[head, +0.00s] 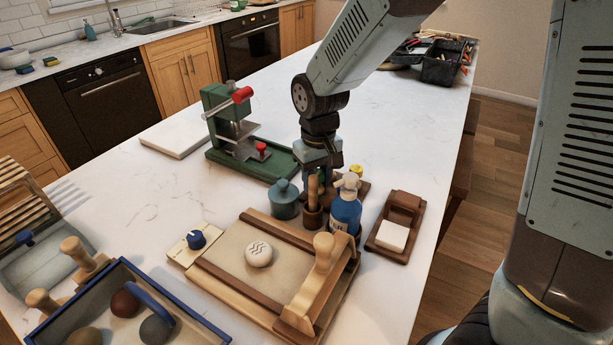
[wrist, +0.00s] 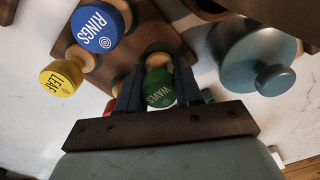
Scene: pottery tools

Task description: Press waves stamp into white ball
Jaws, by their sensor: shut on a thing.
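The white ball (head: 258,254) sits on the beige board of the wooden slab roller (head: 225,275), a little flattened, with dark wavy lines on its top. My gripper (head: 320,180) points down behind the blue bottle, well away from the ball. It is shut on the green-topped waves stamp (wrist: 160,88), whose label shows between the fingers in the wrist view. The stamp is at the brown wooden stamp rack (wrist: 80,45); I cannot tell whether it rests in it. The blue rings stamp (wrist: 100,25) and yellow leaf stamp (wrist: 61,78) stand beside it.
A teal lidded jar (head: 285,200), a blue bottle (head: 345,212) and a wooden tool cup (head: 312,215) crowd close to my gripper. A green press (head: 240,140) stands behind left. A blue-rimmed tray (head: 190,322) holds dark balls at front left.

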